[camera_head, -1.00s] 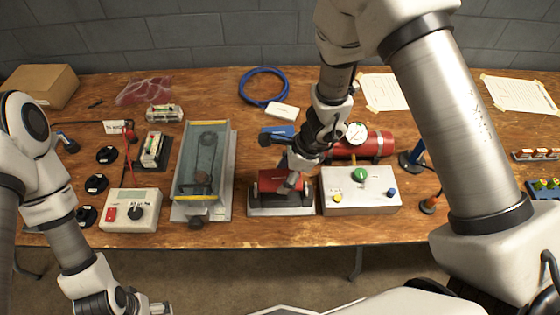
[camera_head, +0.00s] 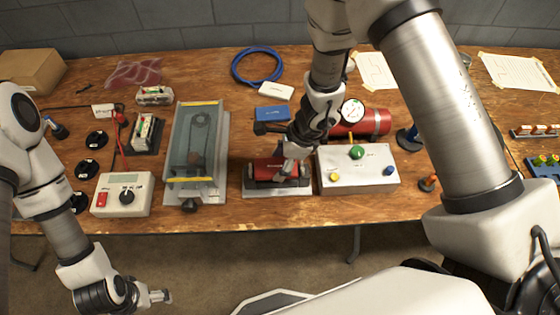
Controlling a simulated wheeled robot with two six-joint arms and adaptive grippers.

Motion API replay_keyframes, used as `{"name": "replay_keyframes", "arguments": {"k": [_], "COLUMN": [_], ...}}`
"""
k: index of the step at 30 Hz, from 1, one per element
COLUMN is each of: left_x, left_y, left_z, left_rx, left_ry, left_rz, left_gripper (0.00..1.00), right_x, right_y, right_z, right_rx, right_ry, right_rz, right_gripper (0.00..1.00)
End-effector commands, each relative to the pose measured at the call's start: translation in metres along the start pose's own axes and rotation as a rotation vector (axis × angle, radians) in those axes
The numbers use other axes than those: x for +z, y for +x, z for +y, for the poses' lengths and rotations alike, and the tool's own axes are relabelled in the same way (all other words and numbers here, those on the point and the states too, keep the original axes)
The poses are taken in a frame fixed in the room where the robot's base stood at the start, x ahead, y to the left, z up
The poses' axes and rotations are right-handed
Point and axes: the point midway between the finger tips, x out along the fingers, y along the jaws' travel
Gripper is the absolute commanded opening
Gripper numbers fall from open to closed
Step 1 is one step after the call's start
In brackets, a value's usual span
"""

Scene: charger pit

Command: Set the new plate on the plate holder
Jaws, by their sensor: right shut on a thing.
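My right gripper (camera_head: 285,174) reaches down from the upper right to a red piece with dark ends (camera_head: 262,168) on a grey metal base (camera_head: 278,193), at the front middle of the bench in the head view. Its fingers are shut at the red piece's top; the exact grip is partly hidden by the gripper itself. I cannot make out which thing is the new plate or surely tell the plate holder. My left gripper (camera_head: 158,296) hangs low in front of the bench, away from everything; its finger gap is too small to read.
A grey tray-like rig (camera_head: 222,150) stands left of the red piece. A control box with knobs (camera_head: 345,182) is close on the right, with a red cylinder and gauge (camera_head: 374,121) behind. A blue box (camera_head: 273,113) and blue cable (camera_head: 236,65) lie farther back.

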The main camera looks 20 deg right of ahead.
Motion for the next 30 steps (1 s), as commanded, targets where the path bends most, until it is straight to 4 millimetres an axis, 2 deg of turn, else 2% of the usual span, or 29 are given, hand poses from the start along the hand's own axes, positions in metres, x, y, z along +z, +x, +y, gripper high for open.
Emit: {"name": "replay_keyframes", "arguments": {"k": [30], "left_x": [0.0001], "left_y": [0.0086], "left_z": [-0.0001], "left_rx": [0.0], "left_ry": [0.0], "left_rz": [0.0], "left_gripper": [0.89], "right_x": [-0.0006], "right_y": [-0.0003], "right_z": [0.0006], "right_rx": [0.0], "right_ry": [0.0], "right_rz": [0.0], "right_gripper": [0.27]}}
